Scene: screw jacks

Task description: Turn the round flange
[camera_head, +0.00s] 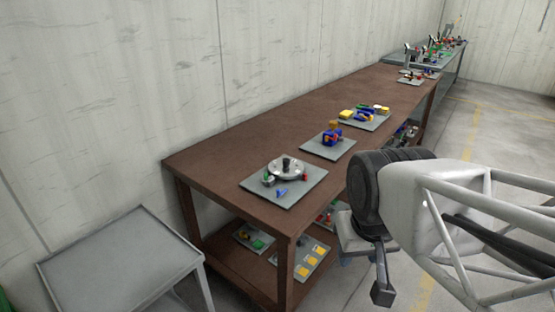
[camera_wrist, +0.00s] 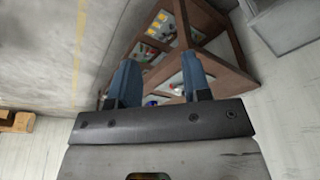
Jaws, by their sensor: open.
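The round flange (camera_head: 287,169) is a silvery disc with a dark knob at its centre. It lies on the nearest grey board (camera_head: 305,193) on the brown table, with a green and grey part, a red part and a small blue part around it. My gripper (camera_wrist: 158,60) is open and empty in the wrist view, its two blue fingers spread apart. In the head view my arm hangs to the right of the table, well apart from the flange, and its fingers are mostly hidden. I cannot make out the flange clearly in the wrist view.
The brown table (camera_head: 225,158) carries further boards with coloured parts, including a blue and orange assembly (camera_head: 332,136). Its lower shelf (camera_head: 240,271) holds more boards. A grey side table (camera_head: 120,262) stands at left, against the wall. Open floor lies right of the table.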

